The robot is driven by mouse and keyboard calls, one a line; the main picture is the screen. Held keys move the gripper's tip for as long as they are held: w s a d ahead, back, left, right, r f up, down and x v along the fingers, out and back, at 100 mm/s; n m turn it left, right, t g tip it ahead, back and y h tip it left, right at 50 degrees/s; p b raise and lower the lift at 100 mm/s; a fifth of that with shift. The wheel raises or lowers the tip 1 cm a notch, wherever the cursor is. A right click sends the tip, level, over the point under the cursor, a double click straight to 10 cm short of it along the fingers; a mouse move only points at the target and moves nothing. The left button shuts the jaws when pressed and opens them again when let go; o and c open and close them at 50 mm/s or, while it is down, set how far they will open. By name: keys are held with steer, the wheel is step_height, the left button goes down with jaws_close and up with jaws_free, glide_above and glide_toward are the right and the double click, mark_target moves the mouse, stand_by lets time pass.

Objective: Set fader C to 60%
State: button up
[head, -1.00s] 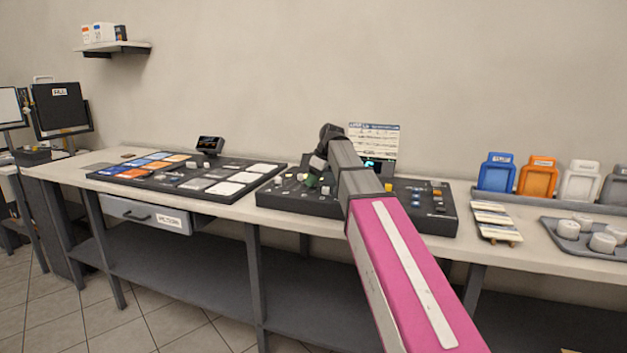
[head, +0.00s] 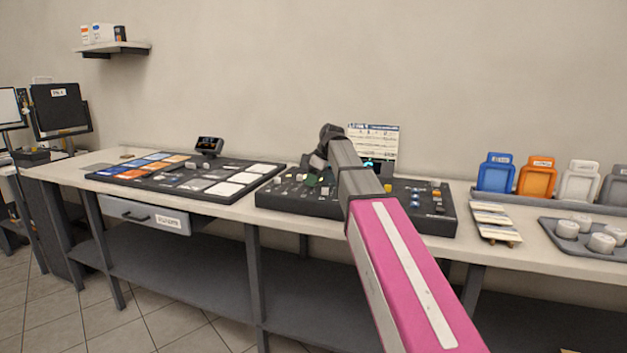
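A dark control console (head: 300,203) with several small knobs and sliders stands on the bench in the head view. Fader C cannot be picked out among the small controls, and my arm covers the middle of the console. My gripper (head: 314,178) is at the far end of my arm, low over the left half of the console. Its fingers are too small and partly hidden, so I cannot tell whether they touch a control. A printed sheet (head: 385,137) stands upright behind the console, with a small lit green display in front of it, partly behind my arm.
Left of the console lies a dark board (head: 262,176) with coloured and white tiles. To the right are a small striped rack (head: 492,222), blue (head: 496,173) and orange (head: 536,177) holders, and a grey tray (head: 566,244) with white round pieces.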

steer(key=v, duration=1)
steer(key=shift+r, duration=0.4)
steer(key=shift+s+d, duration=0.1)
